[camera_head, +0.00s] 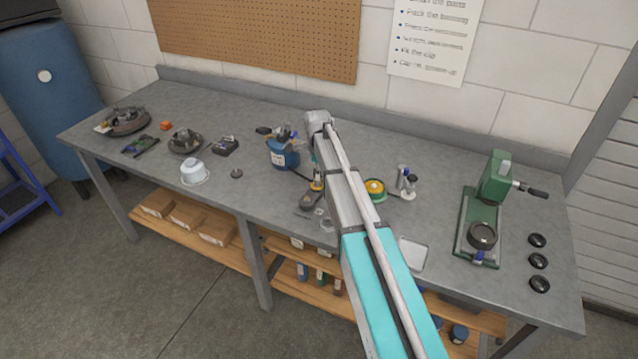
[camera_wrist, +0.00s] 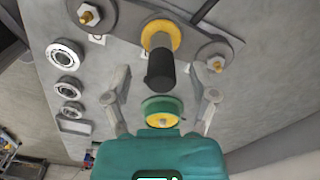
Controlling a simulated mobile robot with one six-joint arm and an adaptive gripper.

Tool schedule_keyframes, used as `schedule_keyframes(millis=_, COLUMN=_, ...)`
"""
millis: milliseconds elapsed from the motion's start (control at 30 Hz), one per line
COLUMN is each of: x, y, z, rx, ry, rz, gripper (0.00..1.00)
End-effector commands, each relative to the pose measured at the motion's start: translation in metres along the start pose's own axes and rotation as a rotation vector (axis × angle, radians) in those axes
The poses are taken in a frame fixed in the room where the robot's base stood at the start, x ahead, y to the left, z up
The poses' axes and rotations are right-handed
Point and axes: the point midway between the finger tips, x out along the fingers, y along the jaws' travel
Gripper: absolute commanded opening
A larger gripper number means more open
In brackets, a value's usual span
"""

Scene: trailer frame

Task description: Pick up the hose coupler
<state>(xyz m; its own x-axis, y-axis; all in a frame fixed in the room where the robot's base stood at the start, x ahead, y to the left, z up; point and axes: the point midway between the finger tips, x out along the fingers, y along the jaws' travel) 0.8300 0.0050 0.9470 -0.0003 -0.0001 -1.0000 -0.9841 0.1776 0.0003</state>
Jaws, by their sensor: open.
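In the wrist view my gripper (camera_wrist: 162,98) is open, its two grey fingers spread apart. Between and beyond them is a black cylinder (camera_wrist: 160,68) with a yellow collar; it may be the hose coupler, but I cannot be sure. Nearer my palm, between the fingers, is a green round part (camera_wrist: 161,110) with a yellow centre. No finger visibly touches the cylinder. In the head view my arm crosses the bench, and I cannot make out the fingers. A small orange-yellow piece (camera_head: 316,184) shows just left of the arm, close to a blue container (camera_head: 284,154).
The grey bench (camera_head: 262,205) holds a white bowl (camera_head: 194,173), a green-and-yellow round item (camera_head: 375,190), a green press (camera_head: 491,184) and three black discs, one at the front (camera_head: 539,284).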

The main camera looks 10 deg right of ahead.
Motion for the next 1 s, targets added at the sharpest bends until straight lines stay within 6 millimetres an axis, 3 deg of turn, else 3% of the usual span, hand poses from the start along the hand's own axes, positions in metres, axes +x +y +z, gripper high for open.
schedule_keyframes(millis=700, x=0.0046, y=0.0, z=0.0004, rx=-0.001, ry=0.0, rz=0.0, gripper=0.75)
schedule_keyframes(millis=1000, x=0.0046, y=0.0001, z=0.0005, rx=-0.001, ry=0.0, rz=0.0, gripper=0.21)
